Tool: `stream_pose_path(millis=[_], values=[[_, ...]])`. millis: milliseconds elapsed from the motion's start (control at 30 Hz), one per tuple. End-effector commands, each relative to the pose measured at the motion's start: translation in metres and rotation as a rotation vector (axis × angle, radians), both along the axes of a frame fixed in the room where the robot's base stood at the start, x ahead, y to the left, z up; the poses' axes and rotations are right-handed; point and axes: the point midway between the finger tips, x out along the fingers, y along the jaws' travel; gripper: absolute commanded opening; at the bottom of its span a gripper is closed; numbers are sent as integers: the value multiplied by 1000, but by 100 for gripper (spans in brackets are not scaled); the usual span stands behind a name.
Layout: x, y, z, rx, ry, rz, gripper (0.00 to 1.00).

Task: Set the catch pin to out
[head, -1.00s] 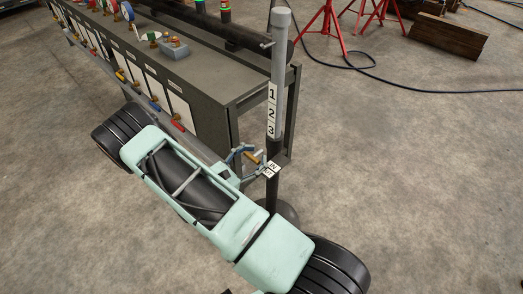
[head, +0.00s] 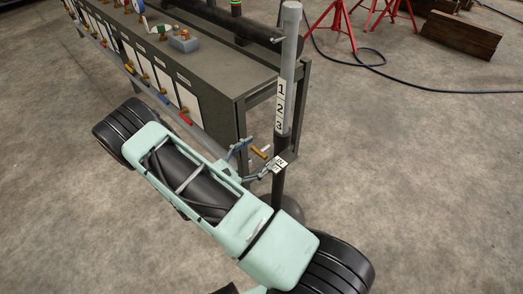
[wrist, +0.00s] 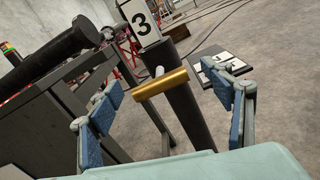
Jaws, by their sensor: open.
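The catch pin shows as a brass-coloured crossbar (wrist: 161,84) on a light stem at the front of a dark upright post (wrist: 187,108). In the head view the brass bar (head: 260,152) is beside the post, just below the numbered sleeve (head: 287,80). A small black-and-white label plate (head: 280,164) is beside the pin; its words are not clearly readable. My gripper (head: 251,159) is open, with one finger on either side of the bar. In the wrist view the blue pads of my gripper (wrist: 176,95) are clear of the bar's ends.
A long dark bench (head: 210,65) with valves and gauges stands left of the post, its end close to my gripper. A thick dark pipe (head: 233,22) lies above it. Red stands (head: 332,25) and a black cable are behind.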

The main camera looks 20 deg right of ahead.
Motion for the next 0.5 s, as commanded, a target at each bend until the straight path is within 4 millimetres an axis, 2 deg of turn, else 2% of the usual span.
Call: stream_pose_path(millis=[300,500], values=[[-22,65,0,1,-1,5,73],[-32,92,0,1,0,4,73]])
